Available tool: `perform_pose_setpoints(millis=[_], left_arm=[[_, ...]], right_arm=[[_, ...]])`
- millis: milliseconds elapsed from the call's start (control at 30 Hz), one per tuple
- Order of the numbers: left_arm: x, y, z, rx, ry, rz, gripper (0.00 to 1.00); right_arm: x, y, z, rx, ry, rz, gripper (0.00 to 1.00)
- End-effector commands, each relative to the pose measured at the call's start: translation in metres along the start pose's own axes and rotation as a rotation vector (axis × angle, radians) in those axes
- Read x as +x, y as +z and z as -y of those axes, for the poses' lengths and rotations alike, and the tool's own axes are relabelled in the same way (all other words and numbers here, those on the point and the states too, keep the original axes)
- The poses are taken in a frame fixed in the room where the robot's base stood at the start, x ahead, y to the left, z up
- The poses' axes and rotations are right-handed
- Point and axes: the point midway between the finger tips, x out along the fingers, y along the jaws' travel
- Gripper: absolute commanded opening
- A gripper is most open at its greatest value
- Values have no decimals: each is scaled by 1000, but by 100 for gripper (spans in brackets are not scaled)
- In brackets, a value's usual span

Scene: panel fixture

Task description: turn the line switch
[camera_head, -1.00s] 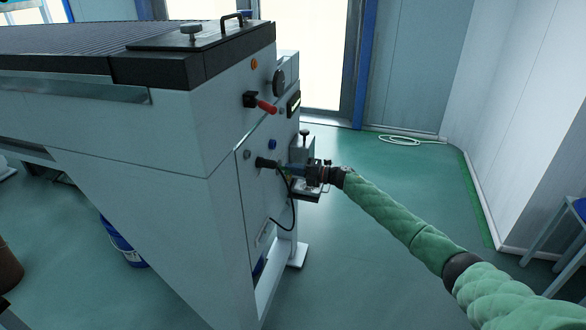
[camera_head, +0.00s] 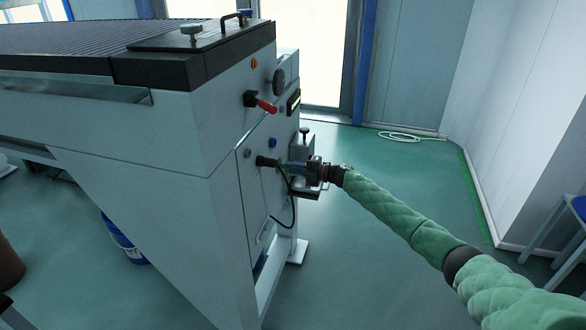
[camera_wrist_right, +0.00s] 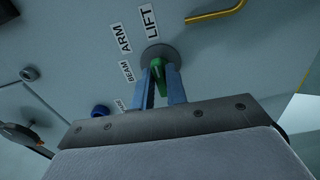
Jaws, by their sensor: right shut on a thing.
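My right gripper (camera_head: 290,168) is at the side panel of the white machine (camera_head: 225,150). In the right wrist view its two blue fingers (camera_wrist_right: 161,82) are shut on a green switch lever (camera_wrist_right: 158,74), one on each side. The lever stands out from a round grey plate (camera_wrist_right: 160,53) on the panel. Labels reading LIFT, ARM and BEAM are beside it; a further small label is too blurred to read. The fingers hide part of the lever. In the head view the gripper hides the lever. My left gripper is not in view.
A red-handled lever (camera_head: 266,106) sits higher on the panel. A black cable (camera_head: 293,212) hangs below my gripper. A blue knob (camera_wrist_right: 100,110) and a yellow bar (camera_wrist_right: 216,12) are near the lever in the wrist view.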

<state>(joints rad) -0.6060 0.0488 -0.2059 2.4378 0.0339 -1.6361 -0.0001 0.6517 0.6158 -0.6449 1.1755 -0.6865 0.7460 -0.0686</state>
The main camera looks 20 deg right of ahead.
Motion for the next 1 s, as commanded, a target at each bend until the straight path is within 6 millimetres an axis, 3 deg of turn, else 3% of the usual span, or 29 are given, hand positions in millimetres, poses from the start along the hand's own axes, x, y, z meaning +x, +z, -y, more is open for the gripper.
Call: perform_pose_setpoints(millis=[33,100,467,1000], left_arm=[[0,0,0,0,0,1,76],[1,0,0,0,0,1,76],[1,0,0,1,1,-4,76],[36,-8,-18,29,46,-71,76]], right_arm=[[-1,2,-2,-1,1,4,18],[-1,2,-2,-1,1,4,32],[-5,1,0,-1,0,2,33],[-74,2,1,0,0,2,33]])
